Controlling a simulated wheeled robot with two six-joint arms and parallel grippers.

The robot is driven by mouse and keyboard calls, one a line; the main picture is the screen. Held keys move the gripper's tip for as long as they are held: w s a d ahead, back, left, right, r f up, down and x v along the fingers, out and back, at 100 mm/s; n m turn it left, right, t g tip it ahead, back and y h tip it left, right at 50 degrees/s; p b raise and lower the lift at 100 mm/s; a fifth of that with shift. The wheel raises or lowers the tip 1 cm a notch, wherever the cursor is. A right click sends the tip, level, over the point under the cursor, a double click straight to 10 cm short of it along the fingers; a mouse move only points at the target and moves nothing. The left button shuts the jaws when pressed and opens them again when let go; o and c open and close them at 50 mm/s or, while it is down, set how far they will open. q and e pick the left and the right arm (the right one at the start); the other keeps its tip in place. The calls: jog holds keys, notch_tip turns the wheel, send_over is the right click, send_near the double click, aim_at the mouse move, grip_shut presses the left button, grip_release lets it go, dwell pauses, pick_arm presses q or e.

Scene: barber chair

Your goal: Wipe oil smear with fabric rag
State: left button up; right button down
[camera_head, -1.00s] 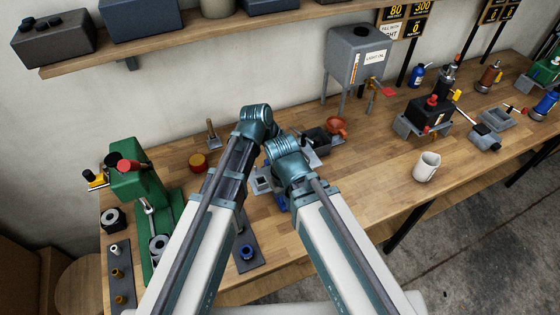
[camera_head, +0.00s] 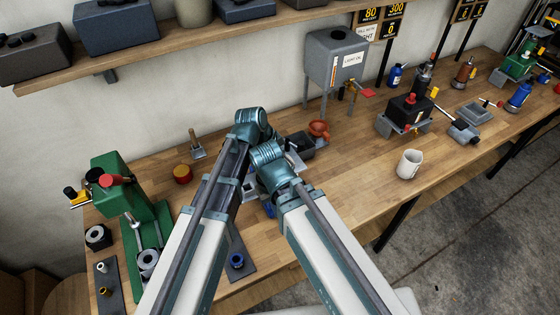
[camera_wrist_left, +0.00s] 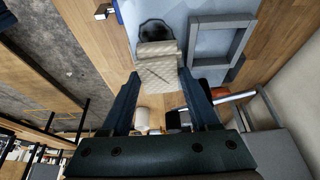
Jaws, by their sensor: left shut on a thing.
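In the left wrist view my left gripper (camera_wrist_left: 160,100) is shut on a pale beige quilted fabric rag (camera_wrist_left: 158,72), which hangs between its two fingers. Just beyond the rag is a dark rounded patch (camera_wrist_left: 155,30) on a blue-grey surface (camera_wrist_left: 182,14). It may be the oil smear, but I cannot tell for sure. Whether the rag touches it is also unclear. In the head view both my arms reach over the workbench, and their links hide the grippers and the rag. My right gripper does not show.
The wooden workbench (camera_head: 340,190) holds a green press (camera_head: 125,190) at left, a grey oil tank (camera_head: 335,60) behind, and an orange funnel (camera_head: 318,128). A white mug (camera_head: 409,164) stands near the front edge. A grey square frame (camera_wrist_left: 222,45) lies beside the rag.

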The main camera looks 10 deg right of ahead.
pick_arm(q)
jog(key=shift+s+d, duration=0.15)
jog(key=shift+d, duration=0.05)
jog(key=shift+s+a, duration=0.35)
jog(key=shift+a, duration=0.45)
jog(key=shift+s+a, duration=0.25)
jog(key=shift+a, duration=0.85)
jog(key=a, duration=0.1)
jog(key=s+a, duration=0.1)
jog(key=a, duration=0.1)
jog(key=shift+a+f, duration=0.1)
jog(key=shift+a, duration=0.15)
notch_tip(320, 180, up, 6)
jog(key=p, duration=0.6)
